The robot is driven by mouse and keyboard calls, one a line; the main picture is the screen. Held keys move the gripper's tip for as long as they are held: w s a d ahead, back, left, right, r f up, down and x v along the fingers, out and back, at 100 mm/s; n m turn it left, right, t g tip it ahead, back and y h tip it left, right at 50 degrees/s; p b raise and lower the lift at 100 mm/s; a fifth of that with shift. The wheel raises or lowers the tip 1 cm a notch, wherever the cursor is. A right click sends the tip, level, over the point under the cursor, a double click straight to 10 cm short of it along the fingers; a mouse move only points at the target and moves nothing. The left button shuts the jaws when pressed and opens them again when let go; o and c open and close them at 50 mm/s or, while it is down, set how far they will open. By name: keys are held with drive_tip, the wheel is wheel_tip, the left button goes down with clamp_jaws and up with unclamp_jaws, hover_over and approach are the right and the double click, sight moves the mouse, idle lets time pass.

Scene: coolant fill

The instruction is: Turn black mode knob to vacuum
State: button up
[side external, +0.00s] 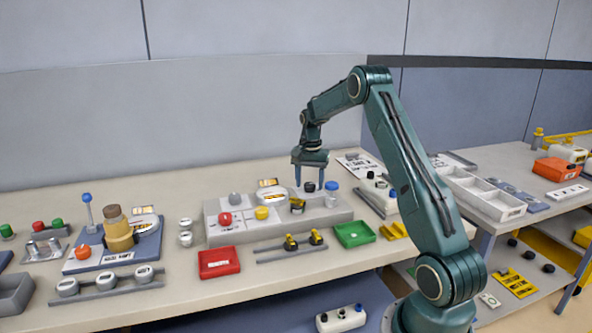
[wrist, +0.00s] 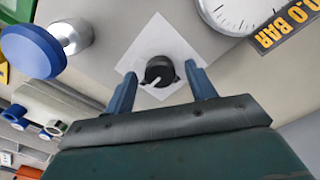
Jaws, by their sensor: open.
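The black mode knob (wrist: 159,71) sits on a white diamond-shaped plate (wrist: 146,38) in the wrist view. A short white pointer line on it points toward the lower left of that view. The knob also shows in the side view (side external: 310,187) on top of the grey console (side external: 236,236). My gripper (wrist: 160,70) is open, with one blue finger on each side of the knob and visible gaps between. In the side view my gripper (side external: 309,178) points down just above the knob. Any position lettering around the knob is not readable.
A round gauge (wrist: 240,12) and a yellow "0.0 BAR" display (wrist: 287,25) lie on the other side. A red tray (side external: 219,263) and a green tray (side external: 354,234) sit in front of the console.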

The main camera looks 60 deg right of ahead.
sight(308, 185)
wheel_tip(308, 185, up, 14)
drive_tip(key=shift+f, duration=0.15)
idle(0.5)
drive_tip(key=shift+a, duration=0.1)
drive_tip(key=s+a+r+n+t+h, duration=0.1)
drive_tip(key=s+a+r+n, duration=0.3)
drive_tip(key=a, duration=0.8)
drive_tip(key=s+a+r+n+t, duration=0.2)
drive_tip(key=a+r+n, duration=0.3)
drive_tip(key=a, duration=0.7)
drive_tip(key=s+a+f+n+t, duration=0.1)
drive_tip(key=s+a+f+n, duration=0.1)
drive_tip(key=s+a, duration=0.4)
drive_tip(key=s+a+f+n+t+y, duration=0.1)
drive_tip(key=s+a+f+n, duration=0.2)
drive_tip(key=s+a, duration=0.4)
drive_tip(key=s+n, duration=0.1)
drive_tip(key=s, duration=0.3)
drive_tip(key=shift+n+t, duration=0.3)
drive_tip(key=shift+n, duration=0.1)
